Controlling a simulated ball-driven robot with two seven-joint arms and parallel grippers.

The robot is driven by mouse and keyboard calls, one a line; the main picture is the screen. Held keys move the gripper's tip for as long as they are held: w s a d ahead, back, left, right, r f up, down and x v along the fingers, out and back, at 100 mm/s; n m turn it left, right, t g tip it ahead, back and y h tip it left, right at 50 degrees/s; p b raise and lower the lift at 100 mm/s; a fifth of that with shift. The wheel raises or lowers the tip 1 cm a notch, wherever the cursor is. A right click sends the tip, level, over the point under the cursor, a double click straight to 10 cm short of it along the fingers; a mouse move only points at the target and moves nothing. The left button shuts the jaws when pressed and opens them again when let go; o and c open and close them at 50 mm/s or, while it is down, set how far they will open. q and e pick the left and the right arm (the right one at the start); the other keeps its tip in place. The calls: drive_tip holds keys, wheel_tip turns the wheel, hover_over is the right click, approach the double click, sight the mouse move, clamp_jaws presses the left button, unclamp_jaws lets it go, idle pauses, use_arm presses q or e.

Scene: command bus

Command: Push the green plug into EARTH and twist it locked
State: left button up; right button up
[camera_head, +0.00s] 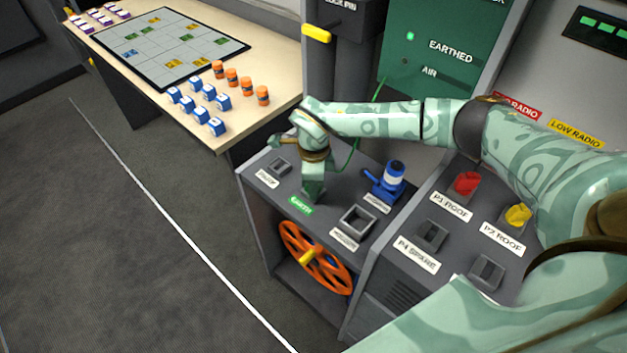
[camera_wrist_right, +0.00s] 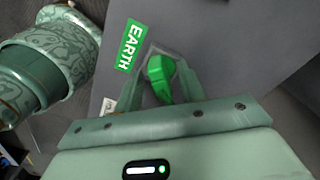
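The green plug (camera_wrist_right: 160,75) sits at the EARTH socket, beside the green EARTH label (camera_wrist_right: 130,45) in the right wrist view. My right gripper (camera_wrist_right: 163,78) points down over it, with one finger close on each side, and appears shut on it. In the head view my right gripper (camera_head: 313,190) is just behind the EARTH label (camera_head: 300,206) and hides the plug and socket. A green cable (camera_head: 352,150) runs up to the green panel (camera_head: 440,55), where the light beside EARTHED is lit. How far the plug is turned is unclear. My left gripper is not in view.
A blue plug (camera_head: 392,178) stands right of my gripper, near an empty square socket (camera_head: 357,220). Red (camera_head: 467,183) and yellow (camera_head: 518,215) plugs stand farther right. An orange handwheel (camera_head: 315,257) is below. A table (camera_head: 270,60) with blue and orange pieces is at upper left.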

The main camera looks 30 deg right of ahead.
drive_tip(key=shift+r, duration=0.1)
wheel_tip(320, 180, up, 16)
drive_tip(key=p, duration=0.4)
